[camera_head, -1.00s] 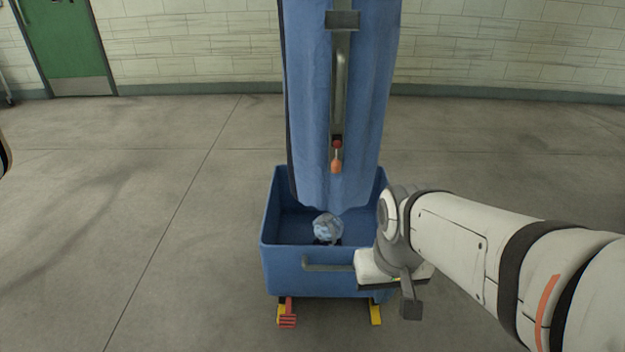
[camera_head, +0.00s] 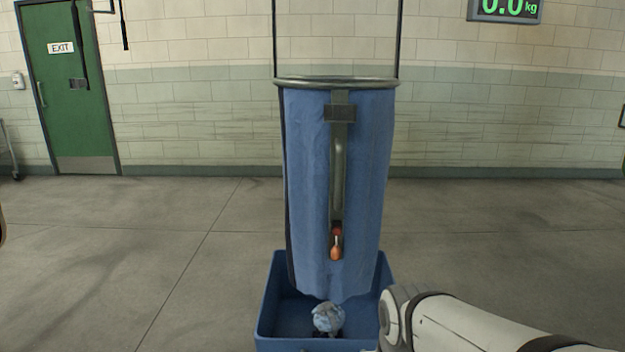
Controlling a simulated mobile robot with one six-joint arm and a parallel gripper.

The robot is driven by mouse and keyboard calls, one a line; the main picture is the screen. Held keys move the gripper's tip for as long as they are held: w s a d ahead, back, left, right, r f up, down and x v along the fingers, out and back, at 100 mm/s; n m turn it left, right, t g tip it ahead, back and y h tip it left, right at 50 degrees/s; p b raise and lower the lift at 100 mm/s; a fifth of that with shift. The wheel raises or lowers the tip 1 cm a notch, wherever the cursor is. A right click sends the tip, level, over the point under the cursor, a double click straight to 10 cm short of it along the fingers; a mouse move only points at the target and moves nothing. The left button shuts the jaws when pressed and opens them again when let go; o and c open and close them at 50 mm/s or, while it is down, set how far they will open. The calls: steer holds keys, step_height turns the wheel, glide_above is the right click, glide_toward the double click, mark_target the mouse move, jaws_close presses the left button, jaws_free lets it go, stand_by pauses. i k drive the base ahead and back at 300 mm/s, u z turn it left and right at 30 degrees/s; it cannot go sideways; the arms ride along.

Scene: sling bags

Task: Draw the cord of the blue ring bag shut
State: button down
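The blue ring bag (camera_head: 310,190) hangs upright from two dark straps, its mouth held by a round metal ring (camera_head: 300,82). An orange toggle (camera_head: 336,250) hangs at the strap's lower end, under a small red piece. The gathered lower end of the bag (camera_head: 328,318) shows as a pale blue bunched knot inside the cart. My arm (camera_head: 450,322) reaches in from the lower right. My gripper is below the frame's edge, so its fingers are hidden.
A blue cart (camera_head: 263,315) stands directly under the bag, its walls around the bunched end. A green exit door (camera_head: 75,90) is at the back left. A weight display (camera_head: 503,9) reads 0.0 kg.

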mark_target(335, 251)
steer(key=z, duration=0.05)
steer(key=k, duration=0.55)
steer(key=z, duration=0.6)
steer(key=i, duration=1.3)
steer(key=u, duration=0.5)
